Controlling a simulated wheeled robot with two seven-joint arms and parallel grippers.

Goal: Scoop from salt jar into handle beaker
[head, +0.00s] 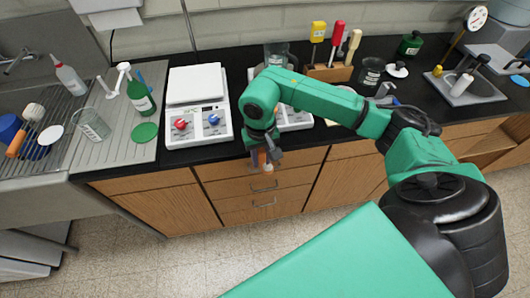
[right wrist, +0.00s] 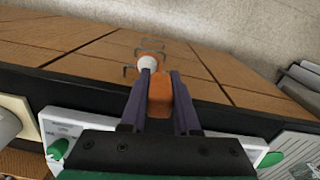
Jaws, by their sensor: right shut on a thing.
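My right gripper (head: 266,160) hangs in front of the counter edge, above the drawers. It is shut on an orange-handled tool (right wrist: 159,95) with a round white end (right wrist: 148,62); whether this is a scoop is unclear. The white end points away from the wrist. A clear open jar (head: 370,72), with a white lid (head: 397,69) beside it, stands at the back right of the counter; it may be the salt jar. My left gripper is out of view.
A white scale (head: 198,105) stands left of my gripper; a second (head: 298,118) is partly covered by my arm. A rack (head: 330,72) holds colored-handled tools. Floor before the drawers is clear.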

